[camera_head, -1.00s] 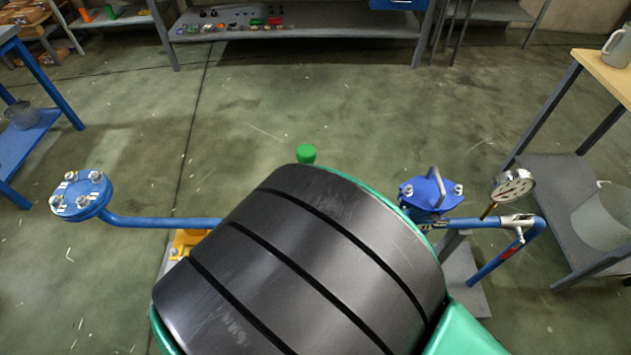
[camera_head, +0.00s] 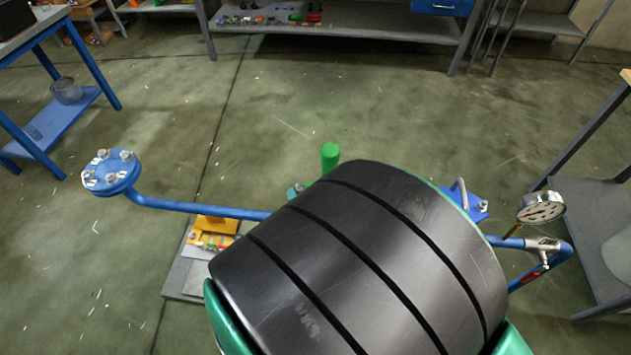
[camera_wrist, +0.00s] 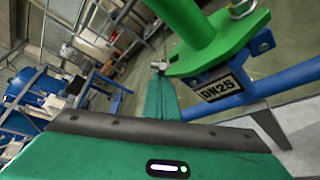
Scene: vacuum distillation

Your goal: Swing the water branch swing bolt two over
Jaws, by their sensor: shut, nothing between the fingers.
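In the wrist view a green post on a green flange plate (camera_wrist: 218,48) stands over a blue pipe and a black plate marked DN25 (camera_wrist: 218,88). A bare metal ring or eye (camera_wrist: 240,9) is on the plate's upper side, and a blue lug (camera_wrist: 261,42) juts from beneath it. I cannot tell which part is swing bolt two. My gripper (camera_wrist: 159,68) is shut and empty, left of the plate; contact is unclear. In the head view my own dark arm link hides my gripper. The top of a green post (camera_head: 330,157) shows behind that link.
The blue pipe (camera_head: 190,208) ends left in a bolted blue flange (camera_head: 110,172). A yellow support (camera_head: 215,225) stands below it. A pressure gauge (camera_head: 540,207) is at right beside a grey shelf. A blue flange with a metal handle (camera_head: 462,195) is partly hidden. Open floor lies behind.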

